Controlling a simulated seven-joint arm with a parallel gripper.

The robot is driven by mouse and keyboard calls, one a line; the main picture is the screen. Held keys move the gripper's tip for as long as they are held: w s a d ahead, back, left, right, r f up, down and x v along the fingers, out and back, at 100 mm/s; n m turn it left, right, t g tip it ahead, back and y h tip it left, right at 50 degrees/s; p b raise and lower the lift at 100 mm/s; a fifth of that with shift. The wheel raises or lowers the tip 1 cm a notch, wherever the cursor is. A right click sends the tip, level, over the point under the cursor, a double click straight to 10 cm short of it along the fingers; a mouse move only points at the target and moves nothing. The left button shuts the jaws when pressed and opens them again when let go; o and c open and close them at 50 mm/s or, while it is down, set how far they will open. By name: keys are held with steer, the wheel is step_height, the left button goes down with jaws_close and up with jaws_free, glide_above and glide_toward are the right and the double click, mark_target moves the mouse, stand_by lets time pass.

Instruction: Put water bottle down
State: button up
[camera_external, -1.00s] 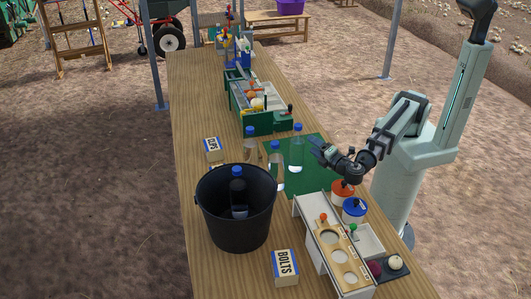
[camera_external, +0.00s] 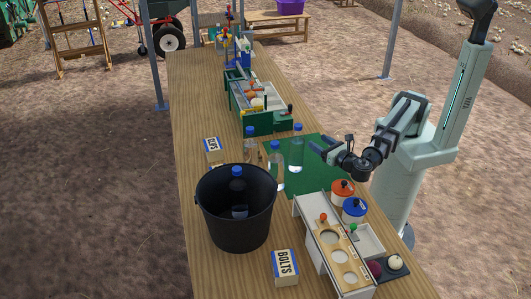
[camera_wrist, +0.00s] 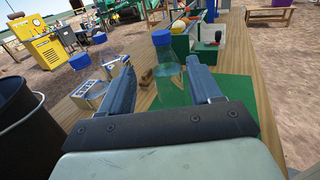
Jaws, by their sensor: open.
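In the wrist view, a bottle (camera_wrist: 168,82) shows beyond and between the spread fingers (camera_wrist: 160,66). Another bottle (camera_wrist: 86,80) shows past the left finger.
A black bucket (camera_external: 235,225) holding a dark blue-capped bottle (camera_external: 238,188) stands front left. Boxes labelled clips (camera_external: 212,147) and bolts (camera_external: 285,266) lie on the bench. A green crate (camera_external: 243,112) is behind.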

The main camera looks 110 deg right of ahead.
mark_target(299, 125)
steer(key=shift+x, duration=6.6)
steer(key=shift+s+r, duration=0.15)
steer(key=shift+r, duration=0.05)
steer(key=shift+c, duration=0.4)
jaws_close()
